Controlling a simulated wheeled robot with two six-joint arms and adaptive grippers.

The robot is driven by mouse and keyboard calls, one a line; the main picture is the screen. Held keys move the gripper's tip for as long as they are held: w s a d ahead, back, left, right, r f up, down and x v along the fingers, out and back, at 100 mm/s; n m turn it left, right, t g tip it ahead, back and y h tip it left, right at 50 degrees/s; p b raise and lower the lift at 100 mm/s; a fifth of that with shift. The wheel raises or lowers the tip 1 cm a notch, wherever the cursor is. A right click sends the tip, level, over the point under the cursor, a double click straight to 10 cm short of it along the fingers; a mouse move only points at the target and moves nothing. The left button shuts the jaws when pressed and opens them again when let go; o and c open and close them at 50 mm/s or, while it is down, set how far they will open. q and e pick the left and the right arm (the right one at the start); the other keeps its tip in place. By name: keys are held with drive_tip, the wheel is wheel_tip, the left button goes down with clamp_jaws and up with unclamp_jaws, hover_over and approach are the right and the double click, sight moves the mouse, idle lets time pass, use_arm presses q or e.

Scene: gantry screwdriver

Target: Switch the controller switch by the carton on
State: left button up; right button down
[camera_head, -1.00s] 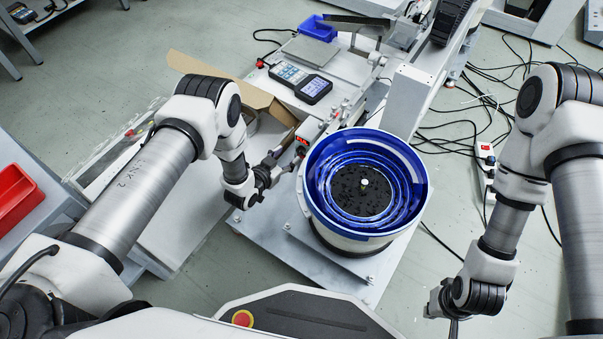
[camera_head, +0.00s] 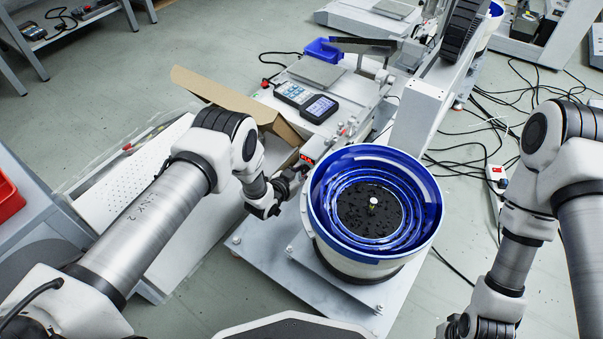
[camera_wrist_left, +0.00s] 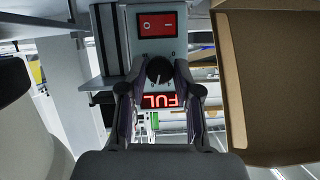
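In the left wrist view the controller (camera_wrist_left: 158,47) is a grey box with a red rocker switch (camera_wrist_left: 157,24) at the top, a black knob (camera_wrist_left: 159,70) below it and a lit red display (camera_wrist_left: 159,101) appearing upside down. I cannot tell the rocker's position. My left gripper (camera_wrist_left: 160,78) is open, its fingers on either side of the knob, with the switch beyond the fingertips. In the head view the left gripper (camera_head: 298,171) is at the controller's red front (camera_head: 308,158), beside the open carton (camera_head: 225,97). My right gripper (camera_head: 455,326) is cut off by the bottom edge.
A blue-rimmed bowl feeder (camera_head: 428,222) stands just right of the left gripper. The carton's wall (camera_wrist_left: 228,85) is close on the right in the wrist view. Cables (camera_head: 465,160) cover the floor at right.

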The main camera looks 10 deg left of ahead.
use_arm(q)
clamp_jaws()
drive_tip(key=shift+d+r, duration=0.1)
drive_tip(key=shift+m+y+p, duration=0.4)
drive_tip(key=shift+m+p, duration=0.05)
drive_tip(key=shift+m, duration=0.25)
drive_tip(key=o, duration=0.8)
unclamp_jaws()
drive_tip(key=shift+c, duration=0.2)
drive_tip(key=shift+s, duration=0.1)
